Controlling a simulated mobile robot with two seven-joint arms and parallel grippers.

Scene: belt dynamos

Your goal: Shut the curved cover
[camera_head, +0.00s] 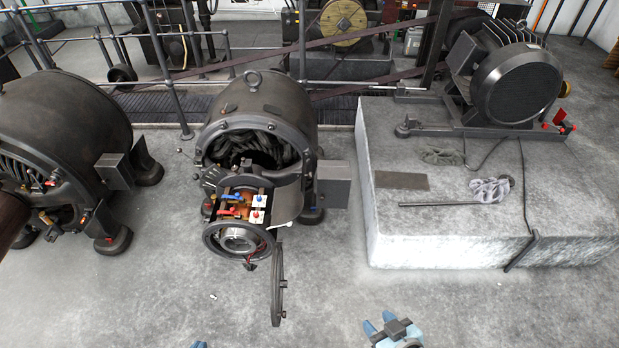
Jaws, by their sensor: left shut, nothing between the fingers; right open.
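The curved cover (289,203) looks to be the thin grey bent plate at the right side of the middle dynamo's open front. It stands swung out, away from the opening, and the brush gear (243,207) with red and blue parts is exposed. My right gripper (379,321) is open and empty, with blue fingertips, at the bottom edge, below and right of the cover and well apart from it. My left gripper (200,345) shows only as a small blue tip at the bottom edge. It is shut and touches nothing visible; the rest is out of view.
A dark narrow end door (277,286) stands open below the middle dynamo (256,103). A box (332,184) juts from its right side. Another dynamo (62,120) stands left. A concrete plinth (440,240) with a motor rises right. The front floor is clear.

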